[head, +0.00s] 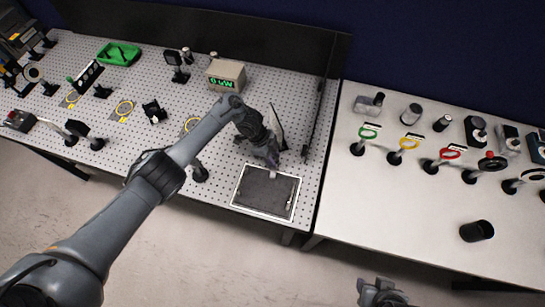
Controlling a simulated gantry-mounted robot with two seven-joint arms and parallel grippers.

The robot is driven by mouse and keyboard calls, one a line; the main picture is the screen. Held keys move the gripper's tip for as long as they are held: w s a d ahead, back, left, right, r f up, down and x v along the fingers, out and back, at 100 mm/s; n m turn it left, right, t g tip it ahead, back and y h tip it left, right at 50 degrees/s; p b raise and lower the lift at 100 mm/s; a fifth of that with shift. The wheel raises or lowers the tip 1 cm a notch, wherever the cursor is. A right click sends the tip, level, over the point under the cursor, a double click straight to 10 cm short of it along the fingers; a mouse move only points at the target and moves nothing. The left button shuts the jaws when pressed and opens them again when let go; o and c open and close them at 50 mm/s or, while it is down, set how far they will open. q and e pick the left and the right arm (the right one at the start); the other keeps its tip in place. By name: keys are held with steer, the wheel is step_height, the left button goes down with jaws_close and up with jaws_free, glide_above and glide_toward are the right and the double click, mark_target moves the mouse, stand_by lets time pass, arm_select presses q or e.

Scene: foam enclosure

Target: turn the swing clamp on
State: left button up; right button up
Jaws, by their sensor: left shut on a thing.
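My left gripper (270,158) reaches down over the perforated table, just behind the dark framed plate (262,197). It is shut on a small part at the plate's back edge, which I take to be the swing clamp (273,174). Only a small light piece of it shows below the fingertips; the fingers hide most of the rest. The clamp's exact position is too small to tell. My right gripper (382,295) shows only partly at the bottom edge, away from both tables, and I cannot tell whether its jaws are open.
A power meter box (226,75) and a green tray (118,54) stand at the back of the perforated table (60,97). A tall dark panel (320,110) stands right of my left gripper. The white table (375,210) holds several ring mounts and a black cup (477,231).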

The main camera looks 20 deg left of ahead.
arm_select(q)
steer(key=o, duration=1)
steer(key=shift+o, duration=0.2)
steer(key=p+v, duration=0.3)
steer(key=v, duration=0.7)
steer(key=shift+r+p, duration=0.3)
steer(key=shift+r, duration=0.1)
steer(key=shift+a, duration=0.1)
